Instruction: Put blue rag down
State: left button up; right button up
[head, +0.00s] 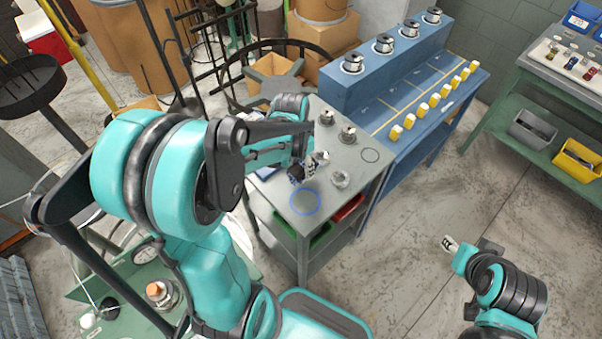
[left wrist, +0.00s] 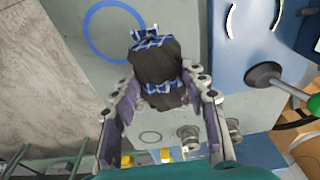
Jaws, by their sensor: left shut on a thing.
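The blue rag (left wrist: 157,62) is a dark bundle with blue-and-white checked patches. My left gripper (left wrist: 158,88) is shut on it, with one finger on each side in the left wrist view. In the head view the rag (head: 296,173) is at the tip of my left gripper (head: 306,170), over the grey table (head: 365,182). A blue ring marking (head: 305,201) lies on the tabletop just nearer than the rag; it also shows in the left wrist view (left wrist: 90,48). I cannot tell the gap under the rag. My right gripper (head: 450,243) is away over the floor, too small to judge.
A clear round object (head: 340,179) stands close right of the rag. Metal cylinders (head: 347,134) stand at the table's back, beside a thin dark ring marking (head: 370,155). A blue stepped bench (head: 410,85) with yellow blocks adjoins on the right.

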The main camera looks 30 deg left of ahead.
aim_at(301, 172)
pick_arm(q)
jog(key=shift+w+a+f, duration=0.35)
jog(key=shift+f, duration=0.1)
notch_tip(301, 172, down, 4)
jog(key=shift+r+b, duration=0.25)
jog(key=shift+b, duration=0.7)
jog(key=shift+f, duration=0.2)
jog(key=shift+r, duration=0.1)
jog(key=shift+f, duration=0.2)
jog(key=o, duration=1)
